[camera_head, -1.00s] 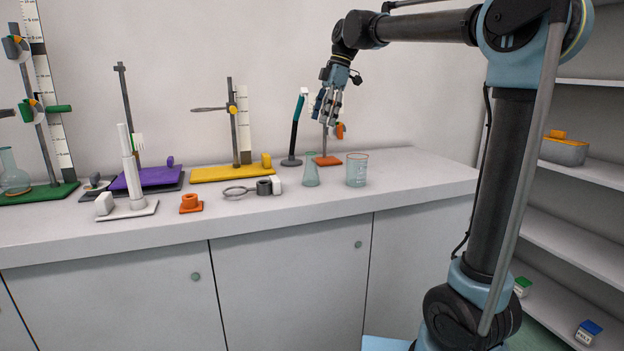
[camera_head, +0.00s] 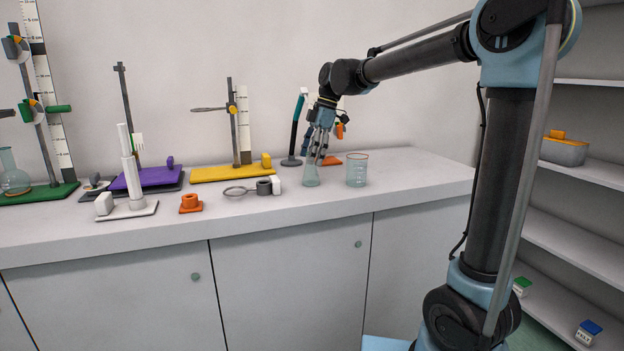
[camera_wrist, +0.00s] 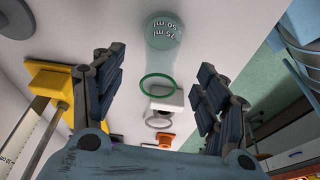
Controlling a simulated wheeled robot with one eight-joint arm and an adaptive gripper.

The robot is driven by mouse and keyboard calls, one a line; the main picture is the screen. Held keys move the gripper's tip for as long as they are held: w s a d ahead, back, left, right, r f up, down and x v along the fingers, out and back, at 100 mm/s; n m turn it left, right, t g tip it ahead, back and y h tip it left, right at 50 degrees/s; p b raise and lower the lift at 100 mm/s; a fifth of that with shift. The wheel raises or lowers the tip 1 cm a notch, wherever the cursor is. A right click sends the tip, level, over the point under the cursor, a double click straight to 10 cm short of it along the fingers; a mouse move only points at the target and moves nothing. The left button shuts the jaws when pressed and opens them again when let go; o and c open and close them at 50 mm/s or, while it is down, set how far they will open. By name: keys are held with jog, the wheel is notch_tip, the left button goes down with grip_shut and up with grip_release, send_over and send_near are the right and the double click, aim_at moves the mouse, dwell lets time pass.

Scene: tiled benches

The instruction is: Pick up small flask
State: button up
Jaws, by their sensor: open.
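The small flask (camera_head: 311,176) is a clear, greenish conical flask standing upright on the bench, left of a beaker. In the wrist view its green rim (camera_wrist: 146,91) lies between my fingers, and its base with "50 ml" lettering (camera_wrist: 164,31) shows beyond. My gripper (camera_head: 318,156) is above the flask, pointing down, its fingers around or just in front of the neck in the head view. In the wrist view my gripper (camera_wrist: 160,70) is open, with a finger on each side of the rim and visible gaps. The fingers partly hide the flask's neck in the head view.
A glass beaker (camera_head: 357,172) stands close on the right. The bench front (camera_head: 330,205) is clear.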

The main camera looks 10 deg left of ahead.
aim_at(305, 172)
jog(key=shift+x, duration=2.25)
jog(key=shift+a, duration=0.1)
jog(key=c, duration=1.2)
